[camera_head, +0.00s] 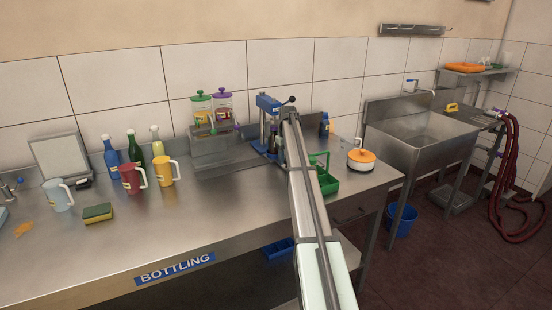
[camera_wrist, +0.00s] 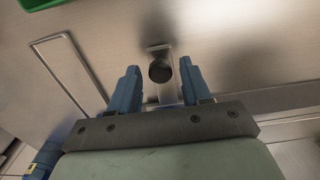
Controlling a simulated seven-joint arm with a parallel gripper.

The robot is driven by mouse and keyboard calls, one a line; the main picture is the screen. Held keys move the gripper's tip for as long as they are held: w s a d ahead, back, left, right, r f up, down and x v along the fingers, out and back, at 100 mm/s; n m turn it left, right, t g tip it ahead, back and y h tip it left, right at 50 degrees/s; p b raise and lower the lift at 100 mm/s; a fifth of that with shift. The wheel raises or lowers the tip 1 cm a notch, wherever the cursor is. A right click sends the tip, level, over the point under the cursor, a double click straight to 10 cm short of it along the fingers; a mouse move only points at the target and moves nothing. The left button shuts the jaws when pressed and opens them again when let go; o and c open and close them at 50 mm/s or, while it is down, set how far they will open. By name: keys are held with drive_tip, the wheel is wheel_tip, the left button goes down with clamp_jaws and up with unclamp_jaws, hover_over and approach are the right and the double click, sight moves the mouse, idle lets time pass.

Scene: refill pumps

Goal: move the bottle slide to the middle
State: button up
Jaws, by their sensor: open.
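In the wrist view, a dark round knob (camera_wrist: 160,70) stands on a narrow pale metal strip (camera_wrist: 167,95), which looks like part of the bottle slide. My gripper (camera_wrist: 158,78) is open, with one blue finger on each side of the knob. I cannot tell whether either finger touches it. In the head view, the blue press (camera_head: 266,106) has a black-balled lever at its top and small dark bottles (camera_head: 272,143) below. My arm reaches in beside it and hides my fingers and most of the slide.
A green crate (camera_head: 327,184) and a white pot with an orange lid (camera_head: 361,158) stand right of my arm. Jugs, such as the yellow one (camera_head: 163,171), and several bottles stand left. A sponge (camera_head: 98,212) lies farther forward. The front middle of the steel bench (camera_head: 190,225) is clear.

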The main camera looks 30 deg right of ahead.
drive_tip(key=shift+c, duration=0.5)
drive_tip(key=c, duration=0.6)
drive_tip(key=shift+a, duration=5.35)
drive_tip(key=shift+c, duration=0.2)
drive_tip(key=o, duration=0.9)
drive_tip(key=shift+o, duration=0.2)
wheel_tip(320, 180, up, 14)
drive_tip(key=shift+d+f, duration=0.1)
